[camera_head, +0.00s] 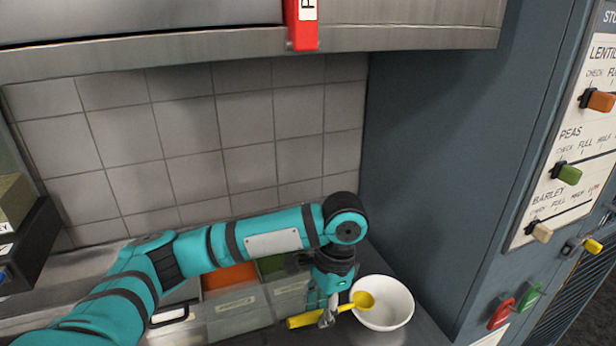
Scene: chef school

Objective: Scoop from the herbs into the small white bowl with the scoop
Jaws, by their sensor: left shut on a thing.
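My left gripper (328,317) is shut on the yellow scoop (363,300), low beside the row of bins. The scoop's handle sticks out to the left of the fingers and its head points right. The scoop head shows over the left part of the small white bowl (399,298); I cannot tell whether it touches the bowl. The bowl stands upright on the counter and its visible inside looks empty. A bin with green contents (271,265), possibly the herbs, is partly hidden behind my left arm and gripper. My right gripper is not in view.
A bin with orange contents (230,278) stands left of the green one. A tiled wall rises behind, with a metal shelf (400,38) overhead. A tall blue-grey cabinet (450,130) with coloured sliders stands close on the right of the bowl.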

